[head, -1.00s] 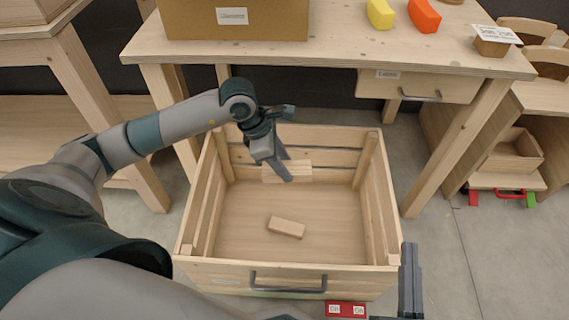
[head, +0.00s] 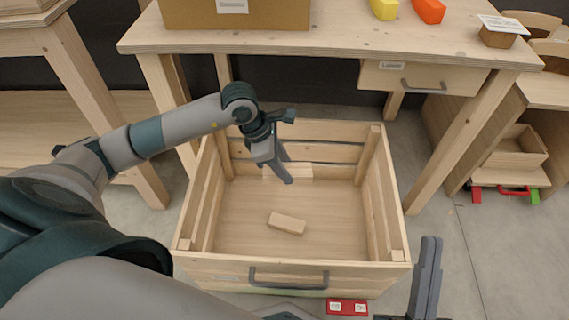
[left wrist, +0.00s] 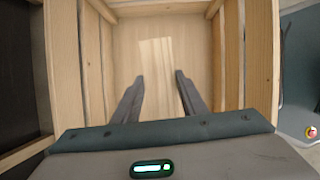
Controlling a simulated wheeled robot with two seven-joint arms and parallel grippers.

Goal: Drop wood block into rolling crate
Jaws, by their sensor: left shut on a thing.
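The rolling crate (head: 290,271), a slatted wooden box with a dark front handle, stands on the floor mid-view in the head view. My left gripper (head: 287,177) is inside its outline near the back wall, pointing down, shut on a pale wood block (head: 302,172). In the left wrist view this block (left wrist: 155,62) shows between the fingertips (left wrist: 160,78), above the crate's interior. A second wood block (head: 287,224) lies on the crate floor. My right gripper (head: 428,270) is at the lower right, outside the crate's front corner; its jaw opening is unclear.
A wooden table (head: 340,46) with a drawer (head: 418,77) stands behind the crate, holding a cardboard box (head: 235,14), yellow and orange pieces and a small labelled block. Shelving (head: 100,108) stands left. Open floor (head: 490,255) lies to the right.

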